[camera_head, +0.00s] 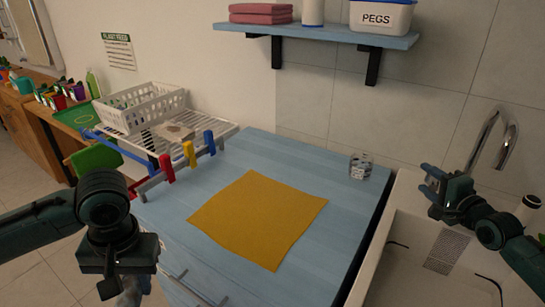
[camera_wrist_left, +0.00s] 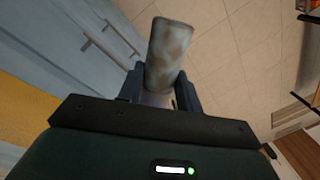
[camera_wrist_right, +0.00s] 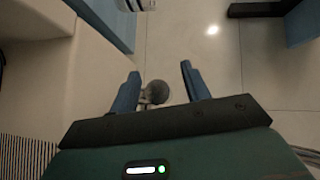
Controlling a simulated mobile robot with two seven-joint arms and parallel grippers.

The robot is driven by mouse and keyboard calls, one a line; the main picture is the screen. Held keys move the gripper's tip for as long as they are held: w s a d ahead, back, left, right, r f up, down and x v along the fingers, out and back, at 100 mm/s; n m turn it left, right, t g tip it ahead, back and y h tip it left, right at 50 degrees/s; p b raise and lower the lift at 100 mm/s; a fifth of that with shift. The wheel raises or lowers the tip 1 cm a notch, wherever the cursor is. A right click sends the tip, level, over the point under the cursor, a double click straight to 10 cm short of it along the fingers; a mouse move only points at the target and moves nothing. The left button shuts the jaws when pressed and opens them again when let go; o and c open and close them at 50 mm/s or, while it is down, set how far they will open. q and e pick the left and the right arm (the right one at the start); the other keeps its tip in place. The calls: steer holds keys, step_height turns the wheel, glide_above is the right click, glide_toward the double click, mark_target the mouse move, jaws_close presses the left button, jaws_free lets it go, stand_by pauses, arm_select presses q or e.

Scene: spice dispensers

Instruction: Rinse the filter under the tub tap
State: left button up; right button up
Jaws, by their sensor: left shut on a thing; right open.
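My left gripper (camera_head: 120,265) is low in front of the blue worktop, at the left of the head view. In the left wrist view it is shut on a grey, brown-mottled filter (camera_wrist_left: 170,50), held over the floor. The filter is mostly hidden in the head view. The chrome curved tap (camera_head: 497,130) rises behind the white tub (camera_head: 405,235) at the right. My right gripper (camera_head: 434,183) is open beside the tap, above the tub. In the right wrist view a round grey knob (camera_wrist_right: 155,92) shows between its fingers; I cannot tell whether they touch it.
A yellow cloth (camera_head: 257,217) lies on the blue worktop (camera_head: 325,185). A small glass jar (camera_head: 360,167) stands near its back right corner. A white basket (camera_head: 140,107), a rack and coloured pegs (camera_head: 189,153) are at the left. A shelf (camera_head: 330,33) hangs above.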

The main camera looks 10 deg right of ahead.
steer(key=shift+w, duration=0.1)
steer(key=shift+c, duration=0.4)
jaws_close()
